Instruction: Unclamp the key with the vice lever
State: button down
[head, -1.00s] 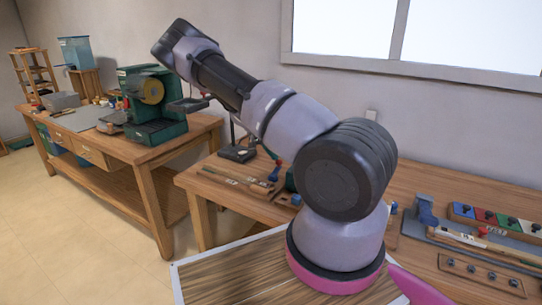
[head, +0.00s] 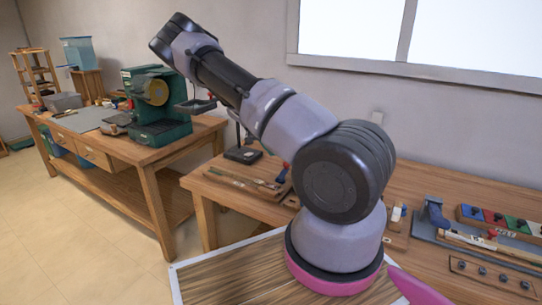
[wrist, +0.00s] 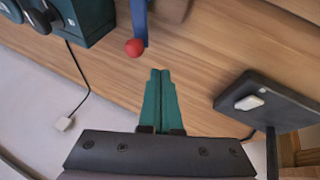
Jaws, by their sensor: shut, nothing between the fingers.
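My gripper (wrist: 160,100) shows in the wrist view with its green fingers together and nothing between them. Ahead of the fingertips and a little left is a blue lever with a red ball end (wrist: 134,47), apart from the fingers. Its upper part leaves the frame. My gripper's fingers cannot be made out in the head view.
A black stand with a white pad (wrist: 250,102) is right of the fingers. A dark green box (wrist: 85,18) with a cable is upper left. In the head view, a green machine (head: 158,105) stands on the far bench. A row of coloured blocks (head: 500,220) is at the right.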

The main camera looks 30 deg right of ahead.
jog(key=v, duration=0.9)
jog(key=shift+s+r, duration=0.1)
jog(key=shift+s, duration=0.05)
jog(key=s+a+r+t+y, duration=0.1)
jog(key=s+a+r+y, duration=0.2)
jog(key=s+r, duration=0.35)
jog(key=s+a+r+n+t+y, duration=0.15)
jog(key=s+a+r, duration=0.25)
jog(key=r, duration=0.5)
jog(key=s+a+r+t+y, duration=0.1)
jog(key=s+a+r+y, duration=0.3)
jog(key=r, duration=0.4)
jog(key=s+a+r+n+t, duration=0.2)
jog(key=s+r, duration=0.2)
jog(key=s, duration=0.6)
jog(key=s+a+r+n+t, duration=0.1)
jog(key=s+r, duration=0.4)
jog(key=s, duration=0.5)
jog(key=shift+a+r+n+t, duration=0.2)
jog(key=shift+a+n+t, duration=0.15)
jog(key=shift+a+t, duration=0.3)
